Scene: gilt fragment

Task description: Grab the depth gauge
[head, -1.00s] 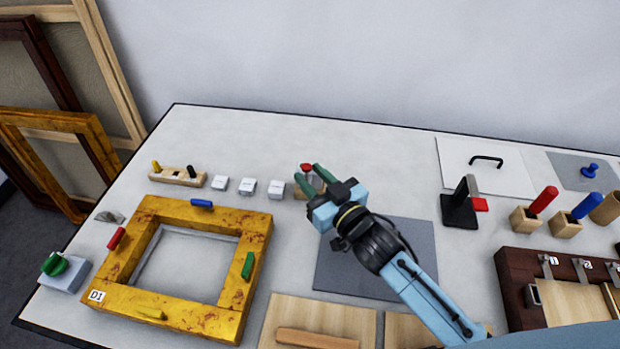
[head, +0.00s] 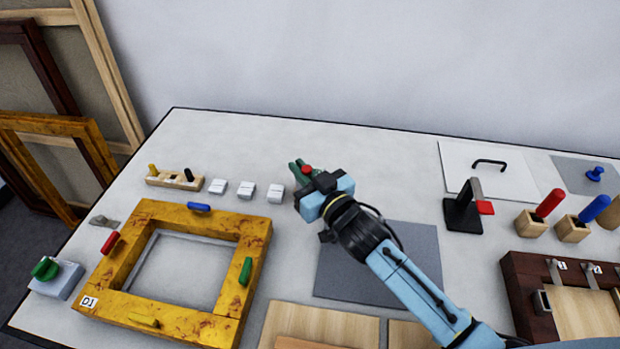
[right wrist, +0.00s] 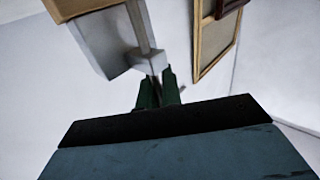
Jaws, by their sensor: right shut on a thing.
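The depth gauge (head: 307,170) shows only as a small red top between the green fingertips of my right gripper (head: 301,168) in the head view. My right gripper is shut on it, above the back middle of the table. In the right wrist view, a pale grey block with a rod (right wrist: 148,60) is at the green fingertips (right wrist: 158,92). The gauge's lower part is hidden by the gripper in the head view. My left gripper is not in view.
Several white blocks (head: 247,191) and a wooden peg holder (head: 174,181) lie left of the gripper. A grey mat (head: 420,240) lies under my right arm. A black stand (head: 462,212) is to the right. The table's back middle is clear.

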